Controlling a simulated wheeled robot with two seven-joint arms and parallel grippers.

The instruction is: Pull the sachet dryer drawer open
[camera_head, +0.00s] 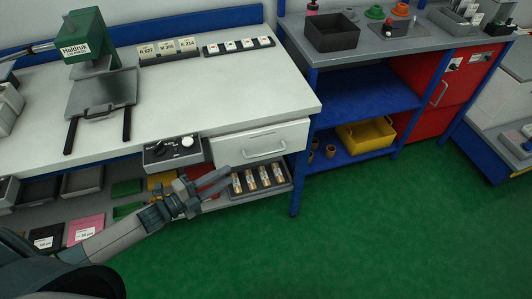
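A white drawer front (235,150) with a light bar handle (265,149) sits under the right end of the near workbench. It looks shut, flush under the bench top. No label shows on it, so I cannot tell for sure that it is the sachet dryer drawer. My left gripper (224,179) is below and left of the handle, in front of the bench. Its two fingers are apart, nothing shows between them, and they appear clear of the handle. My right gripper is not in view.
A blue bench leg (299,182) stands just right. A red cabinet (432,85) is farther right. Green floor (400,225) is clear in front.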

